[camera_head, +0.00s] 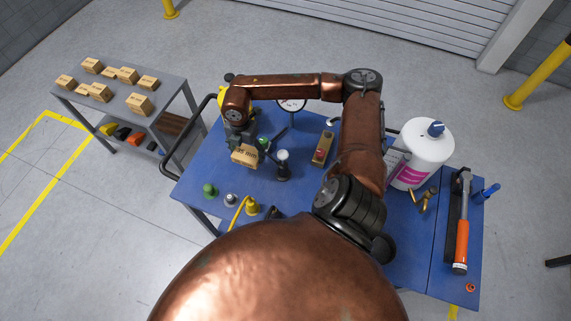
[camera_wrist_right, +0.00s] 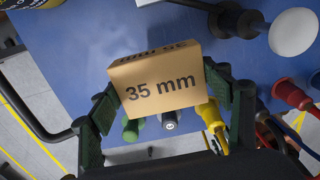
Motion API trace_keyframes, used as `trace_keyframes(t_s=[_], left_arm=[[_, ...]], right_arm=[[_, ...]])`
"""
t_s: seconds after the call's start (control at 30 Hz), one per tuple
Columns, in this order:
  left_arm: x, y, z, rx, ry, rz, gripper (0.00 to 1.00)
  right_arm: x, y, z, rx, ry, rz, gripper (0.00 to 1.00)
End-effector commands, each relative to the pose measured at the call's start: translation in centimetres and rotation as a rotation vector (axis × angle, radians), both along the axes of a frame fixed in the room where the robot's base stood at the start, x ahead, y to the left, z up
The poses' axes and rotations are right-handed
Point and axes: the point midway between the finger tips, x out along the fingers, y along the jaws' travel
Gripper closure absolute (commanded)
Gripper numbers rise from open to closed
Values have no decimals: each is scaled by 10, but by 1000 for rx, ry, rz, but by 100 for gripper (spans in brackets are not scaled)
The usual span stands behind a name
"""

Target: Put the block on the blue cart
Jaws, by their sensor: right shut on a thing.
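My right gripper (camera_head: 244,143) is shut on a tan cardboard-coloured block (camera_head: 245,157) near the left part of the blue cart (camera_head: 300,186). The block also shows in the right wrist view (camera_wrist_right: 160,85), tilted, with "35 mm" printed on its face. One green finger is on each side of it. The blue cart top shows behind the block in the wrist view (camera_wrist_right: 75,50). The block seems held above the cart top; I cannot tell the exact gap. My left gripper is not in view.
A grey table (camera_head: 178,88) at left bears several similar blocks. On the cart are a white bottle (camera_head: 425,150), an orange-handled hammer-like tool (camera_head: 462,240), a dial gauge (camera_head: 291,104), a red-buttoned box (camera_head: 322,150) and small coloured knobs. Some bare blue surface lies between them.

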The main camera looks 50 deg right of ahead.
Motion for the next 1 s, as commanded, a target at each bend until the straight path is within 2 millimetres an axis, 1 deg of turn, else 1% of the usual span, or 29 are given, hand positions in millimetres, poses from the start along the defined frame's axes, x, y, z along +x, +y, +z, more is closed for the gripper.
trace_keyframes(t_s=[0.07, 0.13, 0.3, 0.4, 0.57, 0.8, 0.87, 1.0], left_arm=[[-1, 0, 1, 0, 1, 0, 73], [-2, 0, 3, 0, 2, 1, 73], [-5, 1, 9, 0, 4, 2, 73], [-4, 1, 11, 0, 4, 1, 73], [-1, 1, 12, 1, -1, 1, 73], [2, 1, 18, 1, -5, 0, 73], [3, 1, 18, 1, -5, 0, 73], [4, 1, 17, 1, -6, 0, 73]], right_arm=[[0, 0, -3, 1, 1, 0, 55], [-1, 0, -11, 1, 2, -1, 55], [-1, 1, -42, 1, 2, -1, 55], [-1, 0, -55, 0, 2, -1, 55], [0, 0, -67, 2, 2, -1, 55], [0, 0, -97, 1, 1, -1, 55], [0, 0, -100, 0, 0, -1, 55], [0, 0, -100, 0, 0, 0, 55]])
